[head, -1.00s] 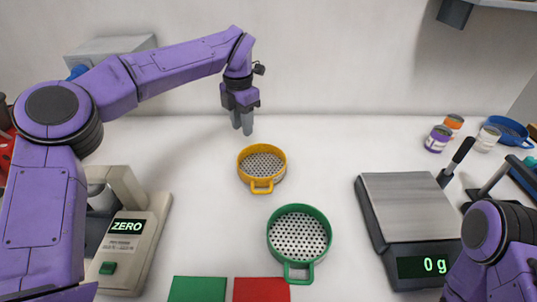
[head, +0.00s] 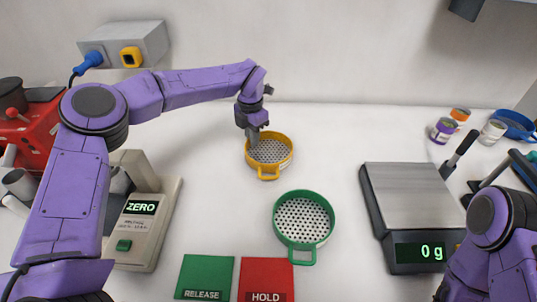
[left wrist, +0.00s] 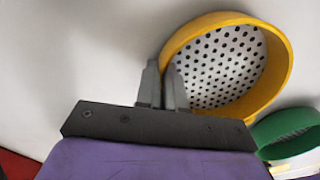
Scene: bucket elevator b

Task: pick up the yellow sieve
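The yellow sieve (head: 289,158) is a round strainer with a perforated pale bottom and a handle toward me. It rests on the white table. My left gripper (head: 254,138) is at its far left rim. In the left wrist view, the gripper (left wrist: 163,80) has its two grey fingers close together at the left part of the sieve's rim (left wrist: 281,62), one finger outside and one over the inside. I cannot tell whether they press on the rim. My right gripper is out of view; only part of my right arm shows at the lower right.
A green sieve (head: 330,210) lies in front of the yellow one. A scale (head: 412,195) reading 0 g stands at right, a ZERO device (head: 150,230) at left. Green RELEASE (head: 205,277) and red HOLD (head: 266,279) pads lie in front. The table behind the sieve is clear.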

